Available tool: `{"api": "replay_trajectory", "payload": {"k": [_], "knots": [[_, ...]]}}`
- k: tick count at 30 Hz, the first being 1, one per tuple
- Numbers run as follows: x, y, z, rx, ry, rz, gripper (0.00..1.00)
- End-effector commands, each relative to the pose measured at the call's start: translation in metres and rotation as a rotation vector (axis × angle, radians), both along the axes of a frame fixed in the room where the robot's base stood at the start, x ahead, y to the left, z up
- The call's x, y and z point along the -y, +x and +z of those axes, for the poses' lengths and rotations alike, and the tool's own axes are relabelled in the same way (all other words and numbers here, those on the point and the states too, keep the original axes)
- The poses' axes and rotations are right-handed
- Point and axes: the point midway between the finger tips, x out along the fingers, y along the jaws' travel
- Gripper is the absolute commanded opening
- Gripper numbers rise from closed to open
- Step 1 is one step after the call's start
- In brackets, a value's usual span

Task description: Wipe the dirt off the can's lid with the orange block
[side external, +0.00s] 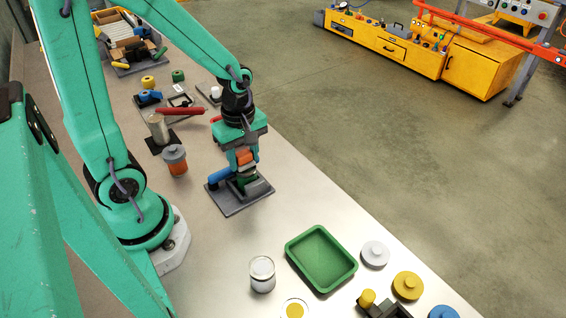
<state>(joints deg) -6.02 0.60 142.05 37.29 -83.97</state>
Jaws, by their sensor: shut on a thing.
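My gripper (242,164) points down over a grey fixture plate (232,207) near the middle of the bench. It is shut on the orange block (245,157). Just below the block is a small dark green piece (247,179) on the fixture; I cannot tell if they touch. Which can is meant is unclear. A silvery can (262,274) with a pale top stands at the front, apart from the gripper. An orange jar with a grey lid (174,152) stands left of the gripper. No dirt can be made out on either top.
A metal cylinder (158,128) and red rod (181,111) are behind left. Bench between fixture and tray is clear.

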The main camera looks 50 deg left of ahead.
Motion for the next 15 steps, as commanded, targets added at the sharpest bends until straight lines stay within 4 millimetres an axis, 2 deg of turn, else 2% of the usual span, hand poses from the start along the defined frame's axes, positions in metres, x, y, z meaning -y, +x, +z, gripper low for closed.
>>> {"api": "replay_trajectory", "payload": {"k": [15], "knots": [[0.033,-0.001,0.0,-0.002,0.0,-0.003,0.2]]}}
